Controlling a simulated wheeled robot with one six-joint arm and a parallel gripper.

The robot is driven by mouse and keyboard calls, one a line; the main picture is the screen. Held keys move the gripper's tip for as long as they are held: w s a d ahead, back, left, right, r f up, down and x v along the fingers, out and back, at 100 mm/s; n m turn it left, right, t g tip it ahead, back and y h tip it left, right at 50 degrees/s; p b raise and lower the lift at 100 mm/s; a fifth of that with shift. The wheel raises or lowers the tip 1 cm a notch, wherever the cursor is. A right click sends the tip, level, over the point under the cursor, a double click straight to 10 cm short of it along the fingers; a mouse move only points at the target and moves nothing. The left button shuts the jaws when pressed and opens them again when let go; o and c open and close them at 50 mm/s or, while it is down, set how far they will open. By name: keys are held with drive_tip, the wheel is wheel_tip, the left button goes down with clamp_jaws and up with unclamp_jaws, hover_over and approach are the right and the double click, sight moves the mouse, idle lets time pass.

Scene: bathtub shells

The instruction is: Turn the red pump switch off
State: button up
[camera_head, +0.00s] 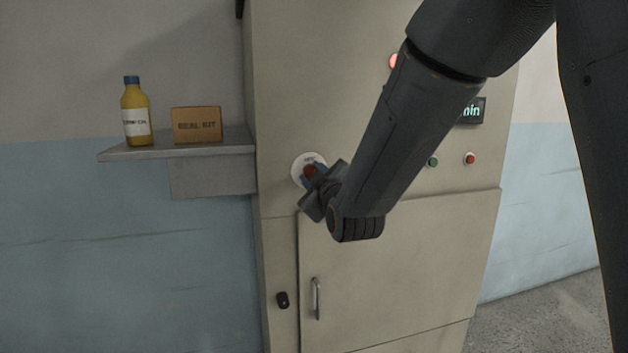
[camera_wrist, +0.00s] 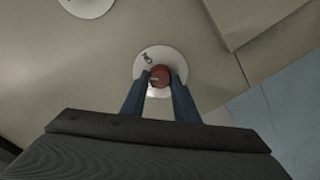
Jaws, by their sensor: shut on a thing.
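The red pump switch (camera_head: 310,171) is a round red knob on a white round plate (camera_head: 299,163), on the front of a beige cabinet. My gripper (camera_head: 318,176) is at the switch, its fingers partly hidden by my wrist in the head view. In the wrist view, the blue fingers of my gripper (camera_wrist: 160,84) are shut on the red knob (camera_wrist: 160,73), one on each side. The white plate (camera_wrist: 150,58) shows behind it with a small dark marking that I cannot read.
The cabinet (camera_head: 400,270) has a lower door with a handle (camera_head: 316,298), a green button (camera_head: 433,161), a red button (camera_head: 469,159) and a lit red lamp (camera_head: 393,61). A shelf (camera_head: 180,150) at left holds a yellow bottle (camera_head: 136,112) and a SEAL KIT box (camera_head: 197,125).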

drive_tip(key=n+b, duration=0.1)
drive_tip(key=n, duration=0.3)
drive_tip(key=shift+a+n, duration=0.1)
drive_tip(key=shift+n, duration=0.2)
drive_tip(key=shift+f+n+b, duration=0.1)
drive_tip(key=shift+n+b, duration=0.45)
drive_tip(key=shift+n, duration=1.75)
drive_tip(key=o, duration=1.1)
drive_tip(key=shift+c, duration=0.2)
drive_tip(key=shift+s, duration=0.1)
drive_tip(key=b+v, duration=0.1)
drive_tip(key=v, duration=0.6)
drive_tip(key=shift+s, duration=0.35)
